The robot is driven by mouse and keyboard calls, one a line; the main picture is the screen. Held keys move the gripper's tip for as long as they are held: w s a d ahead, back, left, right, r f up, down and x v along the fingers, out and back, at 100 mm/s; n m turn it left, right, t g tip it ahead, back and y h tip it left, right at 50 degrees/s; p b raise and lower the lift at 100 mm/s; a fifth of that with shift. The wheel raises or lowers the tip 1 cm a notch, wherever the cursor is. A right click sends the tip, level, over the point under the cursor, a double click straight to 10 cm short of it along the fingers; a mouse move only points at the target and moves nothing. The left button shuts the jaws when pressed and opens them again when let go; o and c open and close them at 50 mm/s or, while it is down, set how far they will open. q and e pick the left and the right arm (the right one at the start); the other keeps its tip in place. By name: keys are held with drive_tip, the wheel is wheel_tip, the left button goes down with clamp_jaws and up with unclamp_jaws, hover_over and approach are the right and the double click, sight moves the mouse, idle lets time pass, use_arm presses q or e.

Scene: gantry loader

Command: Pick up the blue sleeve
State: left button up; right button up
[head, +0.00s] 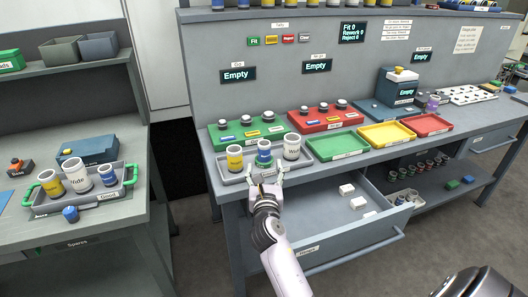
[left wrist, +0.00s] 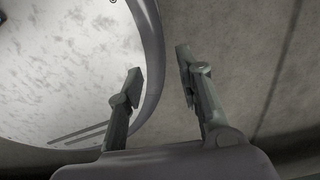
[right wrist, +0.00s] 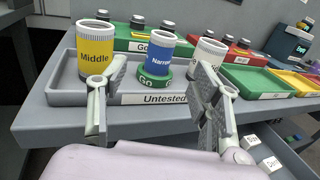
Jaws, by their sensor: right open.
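The blue sleeve labelled "Narrow" (right wrist: 161,52) stands upright in a green "Go" ring (right wrist: 154,84) in the grey "Untested" tray (right wrist: 70,90). It also shows in the head view (head: 264,150), between a yellow "Middle" sleeve (head: 235,158) and a white sleeve (head: 291,148). My right gripper (right wrist: 150,92) is open at the tray's front edge, fingers spread left and right of the blue sleeve and apart from it. In the head view the right gripper (head: 265,187) sits just in front of that sleeve. My left gripper (left wrist: 160,68) is open and empty, away from the bench.
Green (head: 337,147), yellow (head: 387,135) and red (head: 426,125) trays stand to the right. Behind are green and red gauge holders. An open drawer (head: 340,215) sticks out below. A left bench tray labelled "Good" (head: 50,208) holds yellow, white and blue sleeves.

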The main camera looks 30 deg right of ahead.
sight(264, 152)
drive_tip(key=x, duration=0.5)
drive_tip(key=shift+w+d+f, duration=0.1)
drive_tip(key=shift+w+f, duration=0.05)
drive_tip(key=shift+w, duration=0.1)
drive_tip(key=shift+x, duration=0.8)
drive_tip(key=x, duration=0.4)
drive_tip(key=shift+d+f+b, duration=0.15)
drive_tip(key=shift+b, duration=0.15)
drive_tip(key=shift+w+d, duration=0.15)
drive_tip(key=shift+w, duration=0.05)
use_arm(q)
drive_tip(key=shift+w+d+f, duration=0.25)
drive_tip(key=shift+w+d, duration=0.1)
drive_tip(key=shift+w, duration=0.05)
use_arm(e)
drive_tip(key=shift+c, duration=0.2)
drive_tip(key=shift+c, duration=0.7)
use_arm(q)
drive_tip(key=shift+w+a, duration=0.1)
use_arm(e)
clamp_jaws()
